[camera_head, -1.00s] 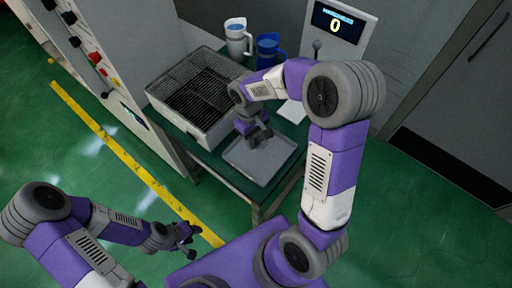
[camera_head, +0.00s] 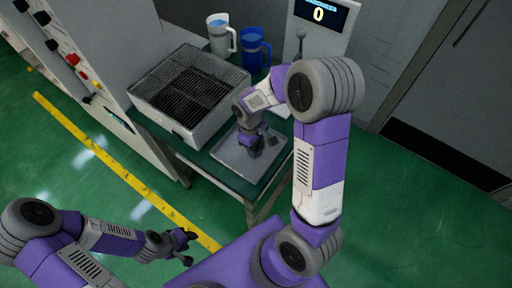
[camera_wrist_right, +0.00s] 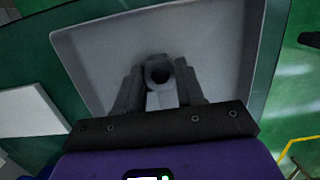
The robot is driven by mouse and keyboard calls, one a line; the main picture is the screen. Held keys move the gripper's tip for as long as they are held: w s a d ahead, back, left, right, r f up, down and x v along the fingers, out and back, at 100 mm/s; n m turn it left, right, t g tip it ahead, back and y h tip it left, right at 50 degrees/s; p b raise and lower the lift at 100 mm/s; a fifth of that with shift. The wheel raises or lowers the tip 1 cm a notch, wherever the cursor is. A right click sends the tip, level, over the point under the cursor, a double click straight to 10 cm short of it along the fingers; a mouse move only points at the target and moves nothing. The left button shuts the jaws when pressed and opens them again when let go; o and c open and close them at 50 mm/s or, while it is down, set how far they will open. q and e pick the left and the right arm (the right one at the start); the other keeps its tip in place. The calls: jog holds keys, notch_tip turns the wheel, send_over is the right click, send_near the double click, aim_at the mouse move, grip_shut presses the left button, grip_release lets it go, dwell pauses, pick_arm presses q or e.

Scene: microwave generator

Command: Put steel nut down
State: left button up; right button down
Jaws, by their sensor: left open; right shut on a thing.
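The steel nut (camera_wrist_right: 158,72) is a grey ring with a dark hole, held between the fingers of my right gripper (camera_wrist_right: 160,85) in the right wrist view. That gripper (camera_head: 262,143) is shut on it over the shallow grey tray (camera_head: 237,160) on the table. The tray also fills much of the right wrist view (camera_wrist_right: 95,55). I cannot tell whether the nut touches the tray. In the head view the nut is too small to make out. My left gripper (camera_head: 188,247) is open and empty, low over the floor, away from the table.
A wire-topped grey bin (camera_head: 190,90) stands left of the tray on the green table (camera_head: 222,178). A white jug (camera_head: 220,38), a blue jug (camera_head: 254,50) and a panel reading 0 (camera_head: 318,14) are behind. A white pad (camera_wrist_right: 30,110) lies beside the tray.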

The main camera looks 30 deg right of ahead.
jog(key=shift+r, duration=0.1)
jog(key=shift+f, duration=0.25)
jog(key=c, duration=0.7)
grip_release()
jog(key=shift+r, duration=0.1)
jog(key=shift+w+r, duration=0.1)
jog(key=shift+r, duration=0.35)
notch_tip(320, 180, up, 11)
jog(key=w+p, duration=0.1)
jog(key=p, duration=0.1)
jog(key=shift+w+a+r+p, duration=0.15)
jog(key=shift+w+a+p, duration=0.05)
jog(key=shift+a+p, duration=0.2)
